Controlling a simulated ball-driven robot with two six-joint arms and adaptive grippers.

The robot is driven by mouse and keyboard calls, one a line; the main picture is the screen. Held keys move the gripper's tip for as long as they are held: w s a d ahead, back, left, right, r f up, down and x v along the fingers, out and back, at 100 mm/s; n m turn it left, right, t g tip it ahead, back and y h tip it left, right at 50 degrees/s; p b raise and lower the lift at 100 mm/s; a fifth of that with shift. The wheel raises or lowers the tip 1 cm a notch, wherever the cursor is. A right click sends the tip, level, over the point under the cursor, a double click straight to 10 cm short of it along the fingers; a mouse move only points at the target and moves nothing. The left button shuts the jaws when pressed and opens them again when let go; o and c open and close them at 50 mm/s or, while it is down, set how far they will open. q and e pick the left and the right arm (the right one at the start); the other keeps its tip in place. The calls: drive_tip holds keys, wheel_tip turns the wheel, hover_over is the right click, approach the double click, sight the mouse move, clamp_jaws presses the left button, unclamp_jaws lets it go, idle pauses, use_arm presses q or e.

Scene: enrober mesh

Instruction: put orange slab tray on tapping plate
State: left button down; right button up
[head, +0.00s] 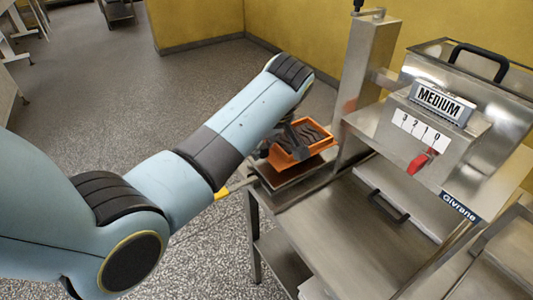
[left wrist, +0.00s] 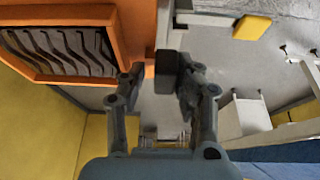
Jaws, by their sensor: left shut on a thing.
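The orange slab tray (head: 301,146) shows in the head view as a shallow orange tray with dark, wavy slabs inside. It also shows in the left wrist view (left wrist: 128,45) at the upper left. My left gripper (left wrist: 160,82) is shut on the side of the tray; the exact contact is hard to make out. In the head view the arm partly hides this gripper (head: 279,139). The tapping plate (head: 287,180) is a flat metal plate directly below the tray in the head view. The tray appears above it; I cannot tell whether they touch. My right gripper is not in view.
A yellow-ended lever (head: 222,193) sticks out left of the plate. A steel post (head: 367,75) stands close behind the tray. Speckled floor lies open at the left.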

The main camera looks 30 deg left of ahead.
use_arm(q)
wheel_tip(320, 180, down, 4)
drive_tip(key=c, duration=0.9)
unclamp_jaws()
drive_tip(key=shift+c, duration=0.2)
drive_tip(key=v, duration=1.2)
